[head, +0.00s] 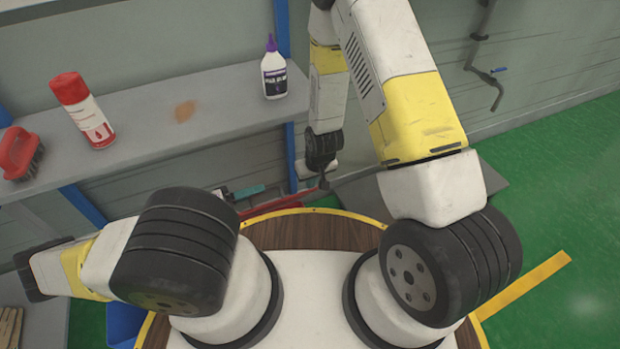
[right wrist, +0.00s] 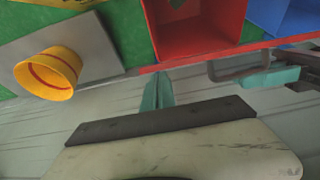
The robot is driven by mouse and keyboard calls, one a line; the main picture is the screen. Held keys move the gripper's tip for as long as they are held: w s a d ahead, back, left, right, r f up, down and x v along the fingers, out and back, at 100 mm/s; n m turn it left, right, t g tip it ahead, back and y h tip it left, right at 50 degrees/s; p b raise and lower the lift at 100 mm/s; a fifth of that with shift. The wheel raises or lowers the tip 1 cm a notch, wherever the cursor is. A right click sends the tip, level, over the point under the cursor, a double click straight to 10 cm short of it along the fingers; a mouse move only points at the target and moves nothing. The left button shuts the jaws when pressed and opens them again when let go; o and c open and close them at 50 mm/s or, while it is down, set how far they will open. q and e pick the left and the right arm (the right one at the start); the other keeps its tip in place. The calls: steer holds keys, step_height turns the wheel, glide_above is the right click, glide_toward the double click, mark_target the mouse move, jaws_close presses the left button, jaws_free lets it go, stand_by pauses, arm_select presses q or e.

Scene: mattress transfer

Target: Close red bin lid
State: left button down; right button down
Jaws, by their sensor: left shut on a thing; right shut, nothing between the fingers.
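The red bin (right wrist: 195,28) is open in the right wrist view, its inside showing. A thin red edge, apparently its lid (right wrist: 147,69), runs across below the opening, with a grey handle (right wrist: 212,72) on it. In the head view only a red strip of it (head: 290,202) shows behind the round table. My left gripper (head: 256,190), with teal fingers, is at that strip; in the right wrist view (right wrist: 285,77) it is shut on the grey handle. My right gripper (head: 323,182) points down near the strip. Its teal fingers (right wrist: 157,85) are shut and empty, close to the red edge; contact is unclear.
A blue bin (right wrist: 290,18) stands beside the red one. The shelf (head: 205,122) holds a spray can (head: 83,110), a brush (head: 20,152) and a bottle (head: 273,72).

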arm_select(q)
steer(key=c, duration=1.5)
jaws_free()
steer(key=shift+w+r, duration=0.15)
steer(key=shift+r, duration=0.1)
arm_select(e)
steer(key=shift+s+d+f, duration=0.15)
steer(key=shift+s, duration=0.3)
arm_select(q)
steer(key=shift+f, duration=0.1)
